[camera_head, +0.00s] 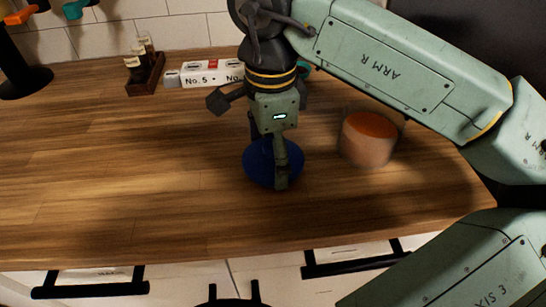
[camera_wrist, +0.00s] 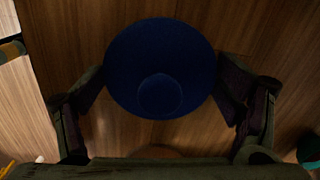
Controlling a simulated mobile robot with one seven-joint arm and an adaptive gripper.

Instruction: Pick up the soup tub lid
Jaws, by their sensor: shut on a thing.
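The soup tub lid is a round dark blue disc (camera_head: 257,164) with a round knob at its middle, at the centre of the wooden counter in the head view. In the wrist view the lid (camera_wrist: 160,50) lies flat between my two fingers, which touch its rim on opposite sides. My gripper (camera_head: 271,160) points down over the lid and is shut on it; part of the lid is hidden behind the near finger. I cannot tell whether the lid touches the counter. A round tan tub with an orange top (camera_head: 366,146) stands just to the right.
A white box marked "No. 5" (camera_head: 200,75) and a small wooden rack with bottles (camera_head: 144,78) stand at the back by the tiled wall. A dark stand (camera_head: 12,65) is at the far left. The counter's left and front are clear. Drawers with black handles (camera_head: 90,288) lie below.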

